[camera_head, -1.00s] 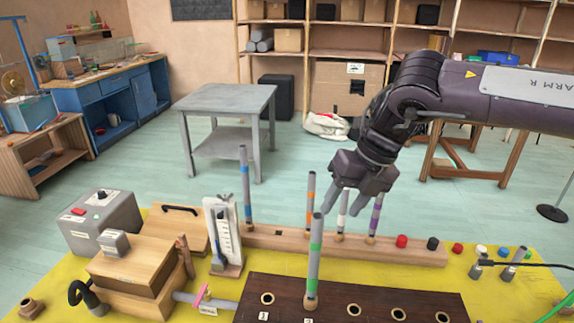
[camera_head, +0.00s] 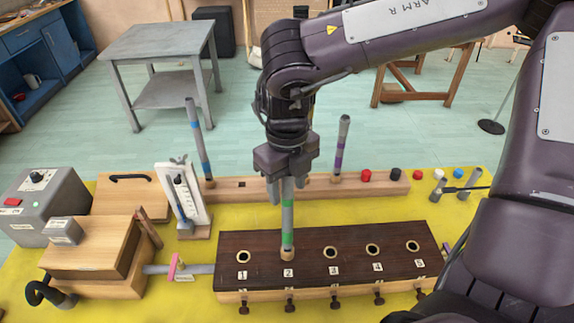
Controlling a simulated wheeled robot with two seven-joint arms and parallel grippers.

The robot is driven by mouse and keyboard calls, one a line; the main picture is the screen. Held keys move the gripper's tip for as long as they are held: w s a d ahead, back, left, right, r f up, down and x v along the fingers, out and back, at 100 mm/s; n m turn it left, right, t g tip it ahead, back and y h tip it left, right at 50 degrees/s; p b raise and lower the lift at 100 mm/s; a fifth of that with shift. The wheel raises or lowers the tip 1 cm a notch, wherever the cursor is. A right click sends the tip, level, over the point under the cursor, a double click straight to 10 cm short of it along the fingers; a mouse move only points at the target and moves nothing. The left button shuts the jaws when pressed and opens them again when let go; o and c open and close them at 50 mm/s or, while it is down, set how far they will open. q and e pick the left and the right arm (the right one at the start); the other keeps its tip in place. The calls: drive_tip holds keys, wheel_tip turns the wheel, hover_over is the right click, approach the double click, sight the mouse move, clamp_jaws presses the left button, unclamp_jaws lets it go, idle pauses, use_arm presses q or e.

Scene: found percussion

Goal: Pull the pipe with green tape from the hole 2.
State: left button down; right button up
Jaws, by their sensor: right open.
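The pipe with green tape (camera_head: 288,228) stands upright in hole 2 of the dark wooden block (camera_head: 310,238). The block has a row of numbered holes, and the others that show are empty. My right gripper (camera_head: 288,190) points down over this pipe from above, with its fingers at the pipe's top. It is open, and the pipe's upper end is between or just behind the fingers; I cannot tell if they touch it. My left gripper is not in view.
Behind, a long wooden rack (camera_head: 255,189) holds a pipe with blue tape (camera_head: 200,140) and one with purple tape (camera_head: 341,148). My right arm hides others. At left are a grey box (camera_head: 45,205), wooden boxes (camera_head: 95,250) and a white gauge (camera_head: 184,197).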

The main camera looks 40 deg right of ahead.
drive_tip(key=shift+f, duration=0.5)
drive_tip(key=shift+c, duration=0.2)
clamp_jaws()
drive_tip(key=shift+r, duration=0.1)
drive_tip(key=shift+r, duration=0.2)
drive_tip(key=shift+r+p, duration=1)
drive_tip(key=shift+r, duration=0.35)
drive_tip(key=shift+r+p, duration=0.85)
drive_tip(key=shift+r, duration=0.55)
